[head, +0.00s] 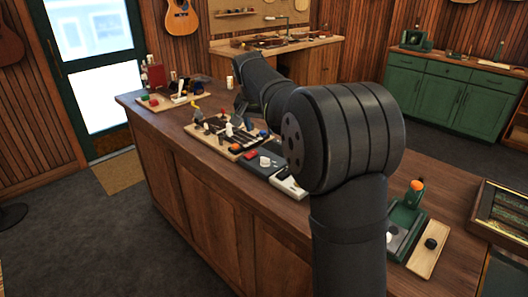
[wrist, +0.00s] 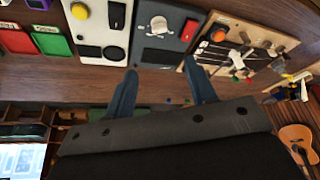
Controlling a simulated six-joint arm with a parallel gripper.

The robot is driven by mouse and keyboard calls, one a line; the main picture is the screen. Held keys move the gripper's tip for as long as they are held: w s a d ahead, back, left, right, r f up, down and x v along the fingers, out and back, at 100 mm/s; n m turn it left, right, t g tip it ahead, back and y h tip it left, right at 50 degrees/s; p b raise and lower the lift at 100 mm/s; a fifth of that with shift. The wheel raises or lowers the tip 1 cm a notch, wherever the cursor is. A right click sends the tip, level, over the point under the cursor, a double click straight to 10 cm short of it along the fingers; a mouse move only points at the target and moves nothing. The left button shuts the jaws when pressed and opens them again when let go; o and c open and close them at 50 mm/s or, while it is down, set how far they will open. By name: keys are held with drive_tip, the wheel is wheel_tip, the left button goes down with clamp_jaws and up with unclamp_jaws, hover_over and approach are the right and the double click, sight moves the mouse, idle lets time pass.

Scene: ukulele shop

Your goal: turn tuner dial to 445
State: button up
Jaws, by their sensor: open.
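A dark panel (wrist: 150,50) in the wrist view carries a white knob (wrist: 158,25), with a red piece (wrist: 190,29) at its right edge. In the head view the same-looking dark panel has a white knob (head: 265,161) and a red piece (head: 250,155). No label or number is readable, so I cannot tell which control is the tuner dial or its setting. My gripper (wrist: 160,66) is open, with nothing between its two fingers. The fingertips show just below the dark panel in the wrist view, apart from the knob. In the head view my arm hides part of the counter.
A white panel (wrist: 89,22) with a yellow button stands left of the dark panel in the wrist view. A wooden board (wrist: 217,57) with pegs and cords lies to the right. In the head view, a green device (head: 408,215) stands right of my arm. Bare counter runs along the front edge.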

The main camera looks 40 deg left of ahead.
sight(265, 158)
drive_tip(key=x, duration=1.6)
drive_tip(key=shift+f, duration=0.15)
drive_tip(key=c, duration=1)
drive_tip(key=shift+n, duration=0.6)
drive_tip(key=o, duration=1)
